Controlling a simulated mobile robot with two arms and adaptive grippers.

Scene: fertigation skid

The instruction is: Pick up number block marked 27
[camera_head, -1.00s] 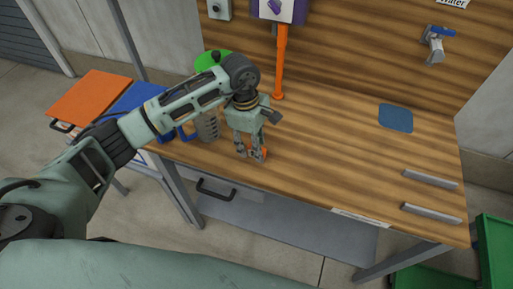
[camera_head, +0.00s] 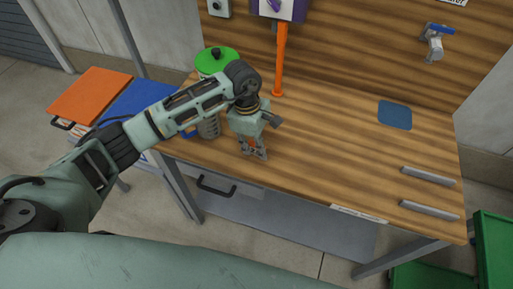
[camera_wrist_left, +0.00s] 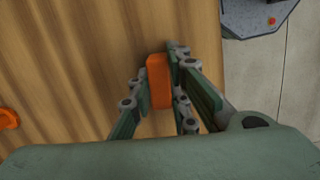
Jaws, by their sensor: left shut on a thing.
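My left gripper (camera_head: 254,152) points down over the front part of the wooden bench. It is shut on an orange block (camera_wrist_left: 158,80), which sits between its fingers in the left wrist view. In the head view only a small orange patch of the block (camera_head: 251,143) shows between the fingers. No number on the block can be read in these frames. I cannot tell for sure whether the block touches the bench. My right gripper is not in view.
The wooden bench (camera_head: 330,150) is clear right of the gripper, up to a blue pad (camera_head: 395,115) and two grey bars (camera_head: 428,176). A grey cup (camera_head: 208,127) and green-lidded container (camera_head: 214,60) stand left. An orange post (camera_head: 281,60) rises behind.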

